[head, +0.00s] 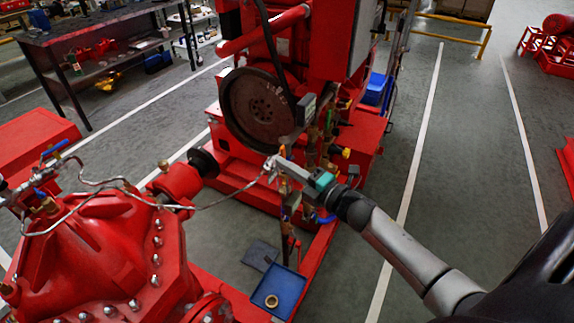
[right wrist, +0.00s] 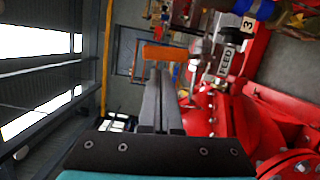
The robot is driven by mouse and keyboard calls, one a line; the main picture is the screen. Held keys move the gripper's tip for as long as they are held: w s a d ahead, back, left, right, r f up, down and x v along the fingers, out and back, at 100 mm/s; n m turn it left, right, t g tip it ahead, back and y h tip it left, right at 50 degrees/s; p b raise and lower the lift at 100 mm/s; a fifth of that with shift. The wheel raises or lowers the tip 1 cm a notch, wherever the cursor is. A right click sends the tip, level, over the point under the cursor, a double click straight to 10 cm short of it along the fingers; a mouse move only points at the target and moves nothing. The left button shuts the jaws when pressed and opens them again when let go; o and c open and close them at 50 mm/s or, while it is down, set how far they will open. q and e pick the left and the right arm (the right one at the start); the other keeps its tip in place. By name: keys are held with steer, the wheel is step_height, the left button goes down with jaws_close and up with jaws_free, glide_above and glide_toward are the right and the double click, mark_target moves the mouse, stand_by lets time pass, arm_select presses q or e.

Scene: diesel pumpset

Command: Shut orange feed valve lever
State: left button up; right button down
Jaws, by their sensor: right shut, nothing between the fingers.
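The orange lever (right wrist: 165,52) shows in the right wrist view just beyond the tips of my right gripper (right wrist: 158,75). It lies across the picture, its right end toward the valve fittings. In the head view only a small orange bit (head: 283,150) of it shows, right behind the fingertips. My right gripper (head: 272,164) is shut and empty, reaching in from the right beside the pipework. Whether the fingertips touch the lever I cannot tell. A tag (right wrist: 227,61) with lettering that looks like FEED hangs beside the valve. My left gripper is not in view.
A big dark flywheel (head: 262,108) stands behind the gripper on the red engine. A red pump casing (head: 95,245) fills the lower left. Thin pipes and brass valves crowd around the gripper. A blue tray (head: 287,291) lies below. Open floor is at right.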

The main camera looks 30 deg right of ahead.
steer(key=shift+w+d, duration=0.1)
steer(key=shift+d, duration=0.05)
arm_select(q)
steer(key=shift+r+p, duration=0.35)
arm_select(e)
steer(key=shift+w+d+r+m, duration=0.2)
steer(key=shift+w+d+m, duration=0.1)
steer(key=shift+d+m, duration=0.15)
